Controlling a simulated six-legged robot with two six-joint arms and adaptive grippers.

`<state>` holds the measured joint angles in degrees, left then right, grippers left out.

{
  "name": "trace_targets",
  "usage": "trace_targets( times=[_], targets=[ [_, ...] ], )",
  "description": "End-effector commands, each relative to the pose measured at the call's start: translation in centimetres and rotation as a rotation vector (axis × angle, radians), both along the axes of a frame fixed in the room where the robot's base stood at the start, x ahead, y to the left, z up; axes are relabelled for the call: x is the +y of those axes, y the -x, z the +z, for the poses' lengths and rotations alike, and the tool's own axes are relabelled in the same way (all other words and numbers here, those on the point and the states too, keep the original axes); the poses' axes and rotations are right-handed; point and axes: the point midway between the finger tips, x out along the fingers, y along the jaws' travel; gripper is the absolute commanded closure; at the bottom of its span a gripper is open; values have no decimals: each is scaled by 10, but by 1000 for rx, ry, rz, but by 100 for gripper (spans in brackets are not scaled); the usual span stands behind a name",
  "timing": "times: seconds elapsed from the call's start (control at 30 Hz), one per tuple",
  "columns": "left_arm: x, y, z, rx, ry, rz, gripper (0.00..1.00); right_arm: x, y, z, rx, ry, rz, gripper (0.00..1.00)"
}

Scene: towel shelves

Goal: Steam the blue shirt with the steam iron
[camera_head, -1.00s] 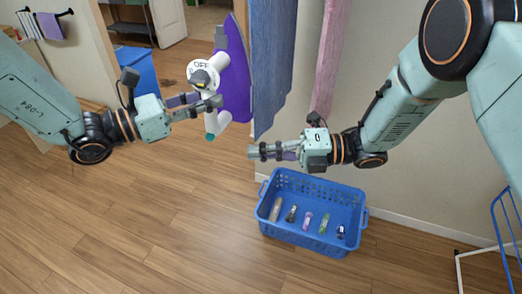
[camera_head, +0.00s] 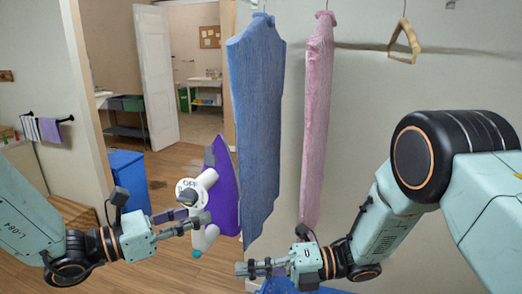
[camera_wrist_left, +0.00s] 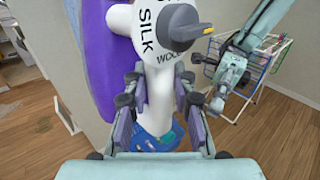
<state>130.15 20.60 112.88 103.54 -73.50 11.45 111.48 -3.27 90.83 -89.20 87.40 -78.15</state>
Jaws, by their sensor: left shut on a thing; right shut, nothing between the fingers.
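The steam iron (camera_head: 222,190) is purple and white with a dial that reads OFF. My left gripper (camera_head: 205,220) is shut on its white handle; in the left wrist view the handle (camera_wrist_left: 157,90) stands between the fingers. The blue shirt (camera_head: 256,120) hangs from a hook, just right of the iron in the head view. Whether the iron touches it I cannot tell. My right gripper (camera_head: 240,269) is shut and empty, below the shirt's lower edge. It also shows at the upper right of the left wrist view (camera_wrist_left: 215,103).
A pink shirt (camera_head: 317,120) hangs right of the blue one, and an empty hanger (camera_head: 404,40) is farther right. A blue basket (camera_head: 275,287) is on the floor below my right gripper. A blue bin (camera_head: 127,178) and an open door (camera_head: 152,75) are at the left.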

Motion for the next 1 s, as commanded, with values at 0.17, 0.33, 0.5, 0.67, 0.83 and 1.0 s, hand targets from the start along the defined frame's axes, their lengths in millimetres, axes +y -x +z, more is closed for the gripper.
trace_targets(
  times=[0.17, 0.33, 0.5, 0.67, 0.83, 1.0],
  targets=[
    [0, -1, 3, -11, 4, 0, 100, 0, 0, 0, 0, 0, 0, 100],
    [0, -1, 3, -10, 4, 0, 100, 0, 0, 0, 0, 0, 0, 100],
    [0, -1, 3, -11, 4, 0, 100, 3, 9, 0, 2, -2, -4, 100],
    [0, -1, 3, -10, 4, 0, 100, 5, 17, 0, -1, -4, -12, 100],
    [0, -1, 3, -10, 4, 1, 100, 5, 17, 0, -2, -5, -11, 100],
    [0, -1, 3, -10, 4, 0, 100, 9, 17, 0, 0, -4, -10, 100]
  ],
)
